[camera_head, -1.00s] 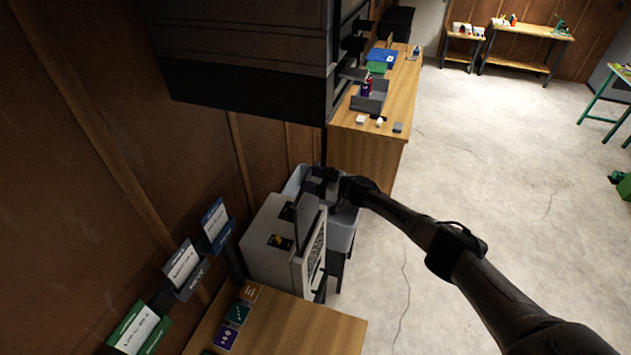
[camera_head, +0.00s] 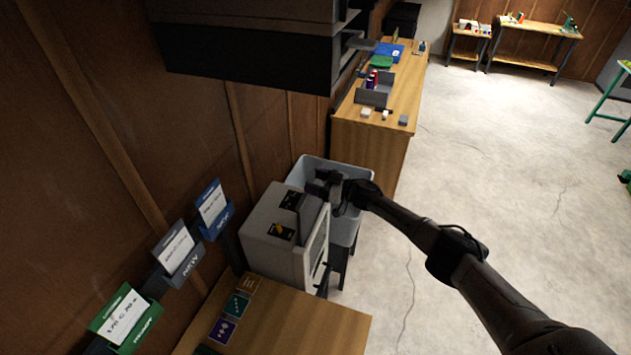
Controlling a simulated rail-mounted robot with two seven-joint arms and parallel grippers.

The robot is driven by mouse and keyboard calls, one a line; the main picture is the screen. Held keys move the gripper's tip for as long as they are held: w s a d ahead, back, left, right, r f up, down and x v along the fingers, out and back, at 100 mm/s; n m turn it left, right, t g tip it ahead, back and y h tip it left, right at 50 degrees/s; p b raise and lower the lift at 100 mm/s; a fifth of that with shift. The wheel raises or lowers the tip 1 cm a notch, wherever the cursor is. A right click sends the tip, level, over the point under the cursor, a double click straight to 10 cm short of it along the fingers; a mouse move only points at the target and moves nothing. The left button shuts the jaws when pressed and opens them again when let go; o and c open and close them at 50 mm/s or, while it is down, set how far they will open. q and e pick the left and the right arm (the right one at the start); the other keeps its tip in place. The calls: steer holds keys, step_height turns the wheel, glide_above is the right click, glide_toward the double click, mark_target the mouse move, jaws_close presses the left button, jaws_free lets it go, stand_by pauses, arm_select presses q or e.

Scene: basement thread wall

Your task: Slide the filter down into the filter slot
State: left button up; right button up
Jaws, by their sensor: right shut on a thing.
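A pale grey box-shaped machine (camera_head: 268,232) with dark patches on its top stands against the wall, behind the near wooden bench. My right arm comes in from the lower right. My right gripper (camera_head: 322,188) is at the machine's far right top edge, shut on a thin grey panel, which looks like the filter (camera_head: 313,209). The panel stands upright at the machine's right side, and its lower part is hidden. I cannot tell how deep it sits in the slot. My left gripper is not in view.
A pale grey bin (camera_head: 345,229) stands right behind the machine, below my gripper. A wooden bench (camera_head: 290,325) with colored cards is in front. Label holders (camera_head: 180,250) line the left wall. A dark cabinet (camera_head: 245,60) overhangs above.

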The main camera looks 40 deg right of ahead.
arm_select(q)
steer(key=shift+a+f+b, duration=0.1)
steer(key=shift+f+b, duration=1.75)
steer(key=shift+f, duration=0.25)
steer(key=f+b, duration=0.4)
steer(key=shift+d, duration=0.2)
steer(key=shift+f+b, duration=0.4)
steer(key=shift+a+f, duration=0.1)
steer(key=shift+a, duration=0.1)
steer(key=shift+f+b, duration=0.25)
steer(key=shift+b, duration=0.15)
